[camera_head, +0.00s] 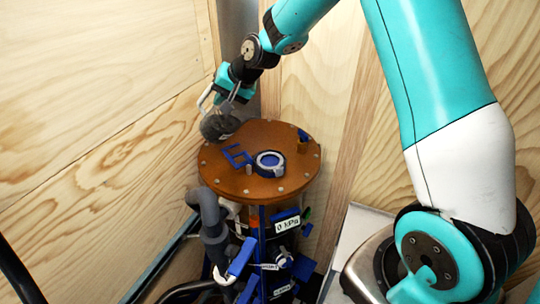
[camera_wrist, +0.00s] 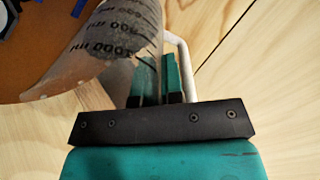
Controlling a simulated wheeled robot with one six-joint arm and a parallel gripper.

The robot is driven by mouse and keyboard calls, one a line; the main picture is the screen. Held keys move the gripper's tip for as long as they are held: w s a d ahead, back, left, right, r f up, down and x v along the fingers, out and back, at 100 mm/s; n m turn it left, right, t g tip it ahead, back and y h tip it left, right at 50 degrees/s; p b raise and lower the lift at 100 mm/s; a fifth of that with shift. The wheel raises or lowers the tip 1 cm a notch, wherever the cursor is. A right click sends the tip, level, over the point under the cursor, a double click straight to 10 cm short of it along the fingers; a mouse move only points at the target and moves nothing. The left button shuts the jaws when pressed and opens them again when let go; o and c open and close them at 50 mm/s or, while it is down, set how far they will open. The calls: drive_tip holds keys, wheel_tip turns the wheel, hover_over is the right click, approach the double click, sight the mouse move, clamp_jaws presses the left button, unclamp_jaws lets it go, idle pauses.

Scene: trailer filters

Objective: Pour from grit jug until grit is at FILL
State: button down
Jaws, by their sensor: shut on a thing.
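My gripper (camera_head: 226,97) is shut on the grit jug (camera_head: 217,126) above the left rear edge of the filter's brown lid (camera_head: 284,141). In the wrist view the jug (camera_wrist: 118,50) is clear with black millilitre marks, and grey grit shows inside it. The fingers (camera_wrist: 160,82) are beside its pale handle (camera_wrist: 186,62). The jug looks tilted, with a dark round end towards the lid. I cannot tell whether grit is flowing. A blue-ringed round fitting (camera_head: 270,163) sits on the lid. No FILL mark or grit level inside the filter is visible.
A blue bracket-like part (camera_head: 237,156) stands on the lid beside the round fitting, and bolts ring the lid's edge. Grey pipe (camera_head: 211,225), blue valve handles and a "0 kPa" label (camera_head: 287,224) are below. Plywood walls (camera_head: 90,90) stand close behind and left.

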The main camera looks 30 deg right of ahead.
drive_tip(key=shift+w+a+r+g+h, duration=0.3)
drive_tip(key=shift+w+r+g, duration=0.1)
drive_tip(key=shift+r, duration=0.25)
drive_tip(key=shift+w+a+f+g+h, duration=0.1)
drive_tip(key=shift+w+a+g+h, duration=0.35)
drive_tip(key=shift+w+g, duration=0.2)
drive_tip(key=shift+w+a+r+g+h, duration=0.35)
drive_tip(key=shift+w+a+r+g, duration=0.25)
drive_tip(key=shift+w, duration=0.2)
drive_tip(key=shift+w+a+f+g+h, duration=0.1)
drive_tip(key=shift+w+a+g+h, duration=0.2)
drive_tip(key=shift+w+g, duration=0.2)
drive_tip(key=shift+w+a+f+g+h, duration=0.1)
drive_tip(key=shift+w+a+g+h, duration=0.05)
drive_tip(key=shift+w+g+h, duration=0.35)
drive_tip(key=shift+w+a+f+g+h, duration=0.15)
drive_tip(key=shift+w+f+g+h, duration=0.05)
drive_tip(key=shift+f+g, duration=0.25)
drive_tip(key=shift+w+a+f+g+h, duration=0.2)
drive_tip(key=shift+f+g, duration=0.1)
drive_tip(key=shift+g, duration=0.1)
drive_tip(key=shift+r, duration=2.5)
drive_tip(key=shift+s, duration=0.1)
